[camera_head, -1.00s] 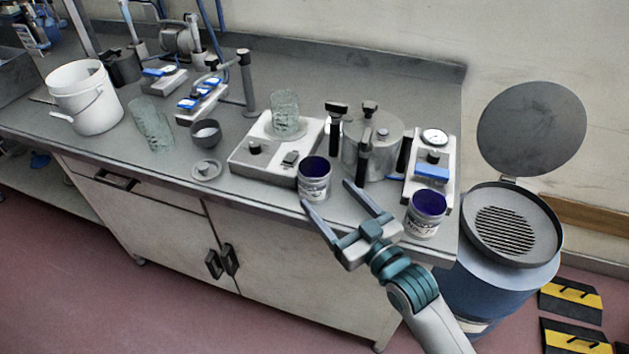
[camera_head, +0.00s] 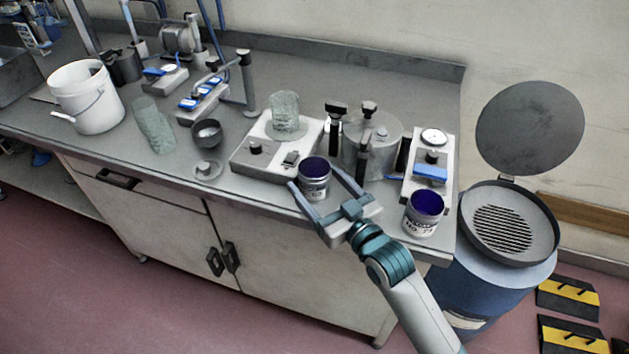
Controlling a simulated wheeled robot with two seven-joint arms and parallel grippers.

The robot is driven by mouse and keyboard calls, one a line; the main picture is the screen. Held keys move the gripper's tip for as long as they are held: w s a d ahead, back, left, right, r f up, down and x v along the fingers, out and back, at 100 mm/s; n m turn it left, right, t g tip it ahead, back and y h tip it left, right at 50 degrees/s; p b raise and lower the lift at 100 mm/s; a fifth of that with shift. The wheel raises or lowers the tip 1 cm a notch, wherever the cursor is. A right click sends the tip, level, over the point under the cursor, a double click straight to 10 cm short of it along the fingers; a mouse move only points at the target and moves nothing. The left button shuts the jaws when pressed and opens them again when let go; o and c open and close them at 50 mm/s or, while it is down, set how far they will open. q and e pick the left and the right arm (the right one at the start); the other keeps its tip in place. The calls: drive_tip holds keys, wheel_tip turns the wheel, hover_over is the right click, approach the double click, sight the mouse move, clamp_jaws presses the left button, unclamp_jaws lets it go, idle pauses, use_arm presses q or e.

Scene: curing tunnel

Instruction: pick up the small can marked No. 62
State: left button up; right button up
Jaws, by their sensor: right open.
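A small can (camera_head: 314,186) with a dark blue top and a pale label stands upright at the bench's front edge; the label's small print seems to read 62. A second similar can (camera_head: 422,221) stands to the right; its label seems to start with No. 7. My right gripper (camera_head: 314,179) is open, with one finger on each side of the first can. I cannot tell whether the fingers touch it. My left gripper is not in view.
A hotplate (camera_head: 241,164) with a glass beaker stands just behind the first can. A metal pot (camera_head: 371,150) and a gauge device (camera_head: 432,157) stand behind right. A blue drum (camera_head: 484,287) stands right of the bench.

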drive_tip(key=c, duration=1.2)
drive_tip(key=shift+r, duration=0.2)
drive_tip(key=shift+r, duration=4.8)
